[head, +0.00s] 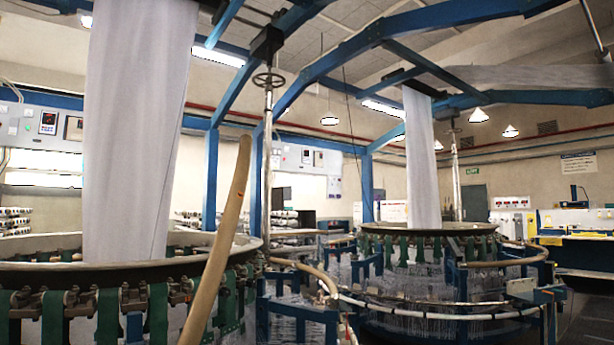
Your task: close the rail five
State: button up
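A tan, slightly curved rail (219,240) stands steeply tilted in front of the near circular loom (190,262), its free end up and its lower end cut off by the bottom edge. Another tan rail section (305,272) lies low and curved at the right side of that loom. A third tan rail (515,258) curves round the right side of the far loom (430,229). No number shows on any rail, so I cannot tell which is rail five. My gripper is not in view.
Blue posts and overhead beams (266,180) frame both looms. White fabric columns (140,130) rise from them. A blue stand (300,310) and a pale lower ring (430,315) fill the space between. A yellow-edged bench (580,240) stands at the far right.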

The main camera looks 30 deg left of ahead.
aim_at(192, 333)
jog(key=z, duration=0.05)
jog(key=i, duration=0.95)
jog(key=u, duration=0.45)
jog(key=i, duration=0.6)
jog(key=u, duration=0.55)
